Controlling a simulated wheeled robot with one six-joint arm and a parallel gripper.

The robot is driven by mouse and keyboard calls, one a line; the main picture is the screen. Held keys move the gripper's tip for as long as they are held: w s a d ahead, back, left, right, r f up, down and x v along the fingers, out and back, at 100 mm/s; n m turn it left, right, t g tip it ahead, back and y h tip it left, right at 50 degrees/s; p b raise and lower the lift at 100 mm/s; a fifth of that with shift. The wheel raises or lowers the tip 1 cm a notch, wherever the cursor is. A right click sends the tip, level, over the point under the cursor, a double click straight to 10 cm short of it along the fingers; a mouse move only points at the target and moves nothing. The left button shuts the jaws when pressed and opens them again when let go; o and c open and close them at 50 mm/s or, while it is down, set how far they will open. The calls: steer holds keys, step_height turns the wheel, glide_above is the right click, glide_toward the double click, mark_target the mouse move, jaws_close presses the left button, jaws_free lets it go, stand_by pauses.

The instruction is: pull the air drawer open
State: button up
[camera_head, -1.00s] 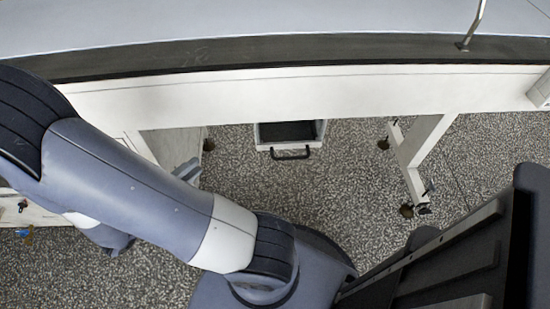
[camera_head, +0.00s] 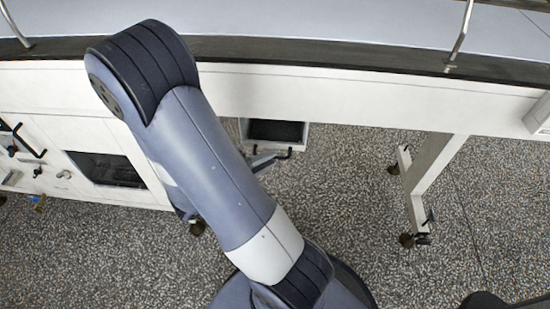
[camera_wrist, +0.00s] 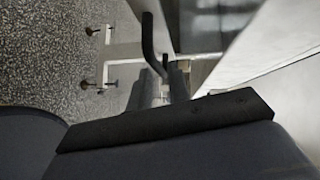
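The air drawer (camera_head: 303,137) shows in the head view below the bench, its dark inside visible from above. It has a black bar handle (camera_head: 285,154) on its front. My gripper (camera_head: 263,160) is at the left part of this handle, partly hidden behind my arm. In the wrist view the black handle (camera_wrist: 148,40) runs down towards my two grey fingertips (camera_wrist: 161,82). The fingers are apart, with the handle's lower end at the gap between them. I cannot tell whether they touch it.
The white bench (camera_head: 350,105) spans above the drawer. A bench leg (camera_head: 425,175) with feet stands to the right. A white cabinet (camera_head: 60,130) with handles and a dark window is at left. The speckled floor (camera_head: 350,210) in front is clear.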

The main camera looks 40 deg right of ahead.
steer(key=shift+s+d+f, duration=0.1)
steer(key=shift+d, duration=0.65)
steer(key=shift+s+d+f, duration=0.1)
steer(key=shift+d, duration=0.65)
jaws_close()
